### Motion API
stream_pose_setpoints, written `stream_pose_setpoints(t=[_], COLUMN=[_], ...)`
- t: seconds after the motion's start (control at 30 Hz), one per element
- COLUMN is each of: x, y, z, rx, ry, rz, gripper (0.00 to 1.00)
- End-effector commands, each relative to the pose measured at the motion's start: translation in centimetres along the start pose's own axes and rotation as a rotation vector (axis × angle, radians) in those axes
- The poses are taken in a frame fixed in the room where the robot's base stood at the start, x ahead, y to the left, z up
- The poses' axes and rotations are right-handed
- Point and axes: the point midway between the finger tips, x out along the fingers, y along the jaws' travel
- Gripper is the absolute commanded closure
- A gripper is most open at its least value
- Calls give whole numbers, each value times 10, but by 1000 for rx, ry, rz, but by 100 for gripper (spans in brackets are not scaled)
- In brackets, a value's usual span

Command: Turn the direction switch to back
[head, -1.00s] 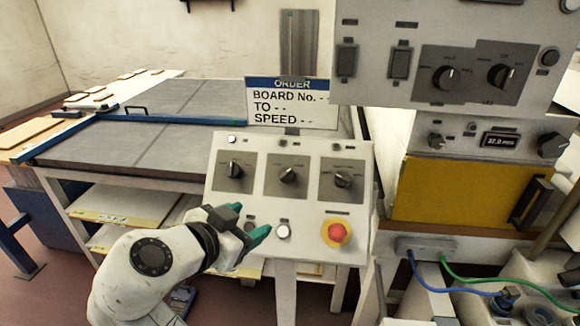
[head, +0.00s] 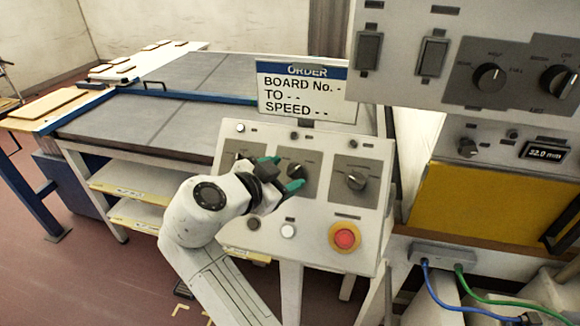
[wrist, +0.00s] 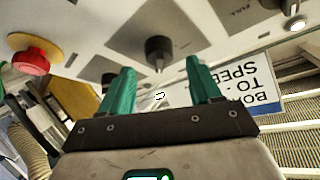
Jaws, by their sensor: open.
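A light grey control panel (head: 310,225) carries three dark rotary switches in a row. Their labels are too small to read, so I cannot tell which is the direction switch. The middle switch (head: 296,170) is right at my gripper (head: 281,175), which has green fingers and is open and empty. The right switch (head: 355,180) is clear of it. The left switch is largely hidden by my gripper. In the wrist view, the middle switch (wrist: 159,50) lies ahead, between the lines of the spread fingers of my gripper (wrist: 160,72); contact is not evident.
A red emergency button (head: 344,237) with a yellow ring and a white button (head: 288,231) sit below the switches. An order sign (head: 305,92) stands above the panel. A larger instrument unit (head: 460,50) overhangs at the right. A grey-topped table (head: 150,125) stands behind.

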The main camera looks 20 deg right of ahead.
Motion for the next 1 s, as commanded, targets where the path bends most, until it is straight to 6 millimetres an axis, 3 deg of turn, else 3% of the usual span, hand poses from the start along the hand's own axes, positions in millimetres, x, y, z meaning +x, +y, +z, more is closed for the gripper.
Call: stream_pose_setpoints(t=[0.2,0.57,1.0], x=[24,30,29], y=[0,0,0], z=[-1,0,0], rx=[0,1,1], ry=[1,0,0], rz=[1,0,0], gripper=[37,37,77])
